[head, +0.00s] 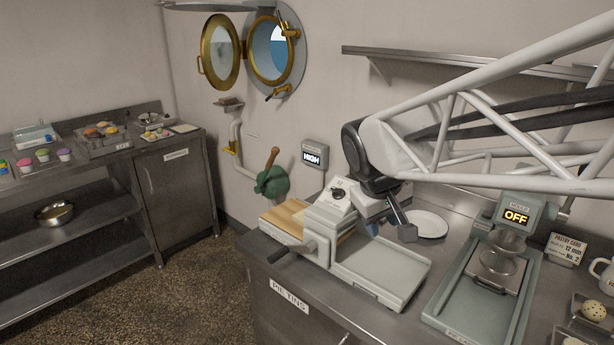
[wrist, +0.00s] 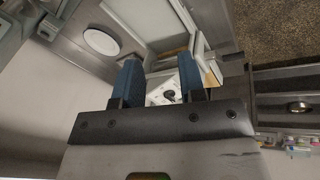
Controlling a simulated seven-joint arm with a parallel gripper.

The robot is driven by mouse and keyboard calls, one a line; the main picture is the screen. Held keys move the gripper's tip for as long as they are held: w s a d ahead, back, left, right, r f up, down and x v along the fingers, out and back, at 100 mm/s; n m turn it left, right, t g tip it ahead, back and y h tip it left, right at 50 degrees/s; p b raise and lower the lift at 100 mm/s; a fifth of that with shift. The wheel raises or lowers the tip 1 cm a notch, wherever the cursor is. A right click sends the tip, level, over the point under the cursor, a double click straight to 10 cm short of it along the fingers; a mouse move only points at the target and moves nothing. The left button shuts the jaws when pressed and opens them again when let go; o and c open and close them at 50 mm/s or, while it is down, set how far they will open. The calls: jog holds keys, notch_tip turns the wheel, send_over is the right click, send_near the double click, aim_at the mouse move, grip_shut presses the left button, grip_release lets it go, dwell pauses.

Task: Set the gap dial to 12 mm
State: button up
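The pale grey dough roller (head: 320,226) stands on the steel counter. On the top of its housing is a white dial plate with a small dark gap dial (head: 338,194); its marks are too small to read. In the wrist view the dial (wrist: 169,95) shows between the two blue fingers of my gripper (wrist: 160,75). The fingers are apart and nothing is held between them. In the head view my gripper (head: 401,228) is to the right of the dial, partly hidden by my wrist, and is not touching the dial.
A wall display (head: 314,155) reads HIGH. A white plate (head: 428,224) lies behind the roller's tray (head: 382,266). To the right stand a machine whose display (head: 516,216) reads OFF and a pastry card (head: 566,249) reading 12 mm. A crank handle (head: 287,254) sticks out at the front left.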

jog(key=w+a+n+h, duration=0.1)
jog(key=w+a+n, duration=0.2)
jog(key=w, duration=0.9)
jog(key=n+t+h, duration=0.1)
jog(key=n, duration=0.1)
send_near(336, 190)
jog(key=shift+w+d+f, duration=0.2)
jog(key=shift+d+f, duration=0.05)
jog(key=shift+f, duration=0.35)
jog(key=shift+x, duration=3.9)
jog(key=shift+w, duration=0.1)
jog(key=shift+c, duration=0.3)
grip_shut()
